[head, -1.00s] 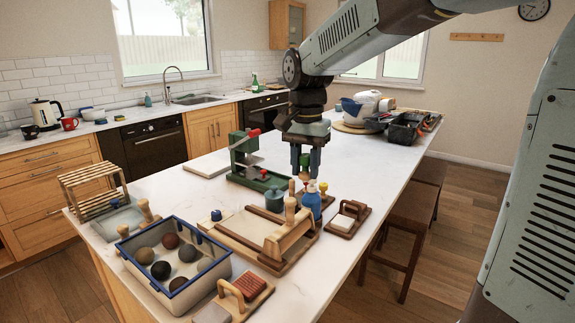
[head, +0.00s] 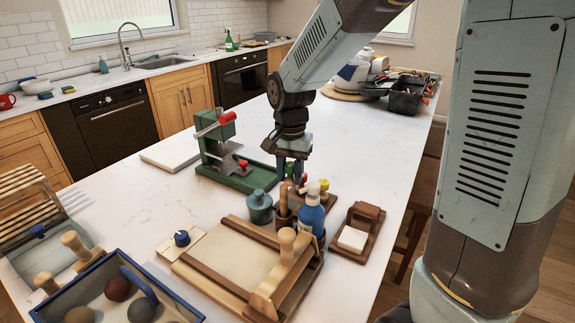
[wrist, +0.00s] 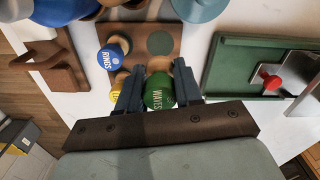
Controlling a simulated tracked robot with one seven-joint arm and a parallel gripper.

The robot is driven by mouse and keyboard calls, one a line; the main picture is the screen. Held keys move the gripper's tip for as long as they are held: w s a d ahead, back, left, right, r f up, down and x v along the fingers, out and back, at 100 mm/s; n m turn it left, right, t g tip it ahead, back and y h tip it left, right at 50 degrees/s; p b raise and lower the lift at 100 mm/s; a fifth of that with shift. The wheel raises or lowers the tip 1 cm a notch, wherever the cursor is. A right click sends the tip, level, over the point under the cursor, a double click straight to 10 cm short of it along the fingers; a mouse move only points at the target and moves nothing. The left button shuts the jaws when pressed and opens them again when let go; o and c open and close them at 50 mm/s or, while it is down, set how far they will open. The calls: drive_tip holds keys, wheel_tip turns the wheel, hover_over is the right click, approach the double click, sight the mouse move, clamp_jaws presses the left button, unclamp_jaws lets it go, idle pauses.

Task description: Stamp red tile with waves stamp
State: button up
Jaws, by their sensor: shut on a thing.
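My gripper (wrist: 158,76) is shut on the green round knob of the waves stamp (wrist: 160,92), marked "WAVES", in the wrist view. The stamp's lower end is hidden. A blue rings stamp (wrist: 111,56) and a yellow stamp (wrist: 117,95) are beside it at the wooden stamp rack (wrist: 145,35), which has an empty-looking dark green round spot. In the head view my gripper (head: 292,176) is low over the rack, behind the blue bottle, and the green knob is hard to make out. I cannot pick out a red tile with certainty in either view.
A green press (head: 228,165) with a red handle stands left of my gripper. A teal jar (head: 260,207), blue bottle (head: 311,218) and wooden slab frame (head: 190,255) crowd the front. A wooden holder (head: 370,225) is at right.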

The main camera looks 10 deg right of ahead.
drive_tip(key=shift+a+f, duration=0.1)
drive_tip(key=shift+f, duration=2.95)
drive_tip(key=shift+f, duration=0.25)
drive_tip(key=o, duration=1.1)
drive_tip(key=shift+r, duration=0.1)
wheel_tip(320, 180, up, 14)
drive_tip(key=shift+f, duration=0.2)
drive_tip(key=s+d+r+n+t, duration=0.1)
drive_tip(key=s+d+r+t, duration=0.1)
drive_tip(key=s+d, duration=0.3)
drive_tip(key=s+d+r+n+t, duration=0.1)
drive_tip(key=s+d+r+n, duration=0.1)
drive_tip(key=s+d, duration=0.3)
drive_tip(key=s+d+r+n+t, duration=0.2)
drive_tip(key=s+d+r, duration=0.1)
drive_tip(key=s+d, duration=0.2)
drive_tip(key=shift+s+d+r+t, duration=0.1)
drive_tip(key=shift+s+d+t, duration=0.1)
drive_tip(key=shift+s, duration=0.35)
drive_tip(key=shift+s+d+r+t, duration=0.1)
drive_tip(key=shift+s+d, duration=0.05)
drive_tip(key=shift+s, duration=0.4)
